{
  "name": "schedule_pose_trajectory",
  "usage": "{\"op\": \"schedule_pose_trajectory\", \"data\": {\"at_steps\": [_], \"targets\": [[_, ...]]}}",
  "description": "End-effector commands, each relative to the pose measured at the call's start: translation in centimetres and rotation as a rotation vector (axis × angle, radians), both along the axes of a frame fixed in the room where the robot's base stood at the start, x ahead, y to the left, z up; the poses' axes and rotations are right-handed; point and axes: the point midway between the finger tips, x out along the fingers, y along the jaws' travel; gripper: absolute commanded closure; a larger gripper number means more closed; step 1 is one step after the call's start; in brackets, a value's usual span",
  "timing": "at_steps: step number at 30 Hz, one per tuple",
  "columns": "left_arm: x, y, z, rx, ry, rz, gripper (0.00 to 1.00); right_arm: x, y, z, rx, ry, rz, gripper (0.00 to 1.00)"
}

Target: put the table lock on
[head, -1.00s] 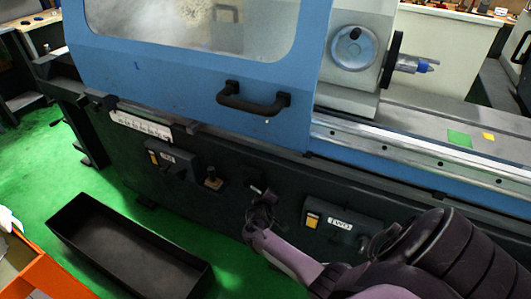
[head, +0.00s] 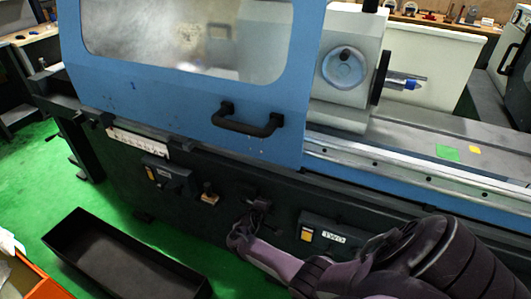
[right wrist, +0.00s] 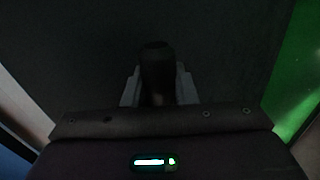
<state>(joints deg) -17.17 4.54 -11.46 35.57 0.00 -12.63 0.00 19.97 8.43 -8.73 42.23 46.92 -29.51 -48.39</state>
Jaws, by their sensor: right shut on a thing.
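A dark lever (head: 248,197), which I take to be the table lock, is on the front of the grinder's dark base, below the blue door. My right gripper (head: 258,206) is at it, and the arm comes in from the lower right. In the right wrist view, a dark rounded handle (right wrist: 157,68) stands between the two pale fingers (right wrist: 158,88), which are shut on it. The handle's lower end is hidden by the gripper body. My left gripper is not in view.
The blue door (head: 190,90) with its black handle (head: 245,122) is above. A small knob (head: 210,194) is left of the lever, and a panel marked TWO (head: 333,238) is to its right. A black open bin (head: 125,265) stands on the green floor at lower left.

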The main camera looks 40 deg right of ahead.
Motion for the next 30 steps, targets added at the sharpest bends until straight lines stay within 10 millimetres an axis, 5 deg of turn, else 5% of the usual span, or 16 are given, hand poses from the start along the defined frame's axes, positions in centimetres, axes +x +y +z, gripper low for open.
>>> {"op": "schedule_pose_trajectory", "data": {"at_steps": [2, 3, 8, 19, 30], "targets": [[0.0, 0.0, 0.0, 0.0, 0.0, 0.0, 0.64, 0.0, 0.0, 0.0, 0.0, -0.001, 0.001, 1.0], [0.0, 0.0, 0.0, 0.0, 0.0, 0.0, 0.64, 0.0, 0.0, 0.0, 0.0, -0.001, 0.001, 0.72], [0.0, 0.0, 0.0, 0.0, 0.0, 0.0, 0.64, 0.0, 0.0, 0.0, 0.001, -0.001, 0.0, 0.53], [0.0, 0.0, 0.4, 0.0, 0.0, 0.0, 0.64, -0.3, 0.6, 0.5, 0.0, -0.001, 0.002, 0.53], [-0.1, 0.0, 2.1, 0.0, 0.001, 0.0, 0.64, -2.3, 4.9, 3.9, 0.001, -0.003, 0.003, 0.53]]}}
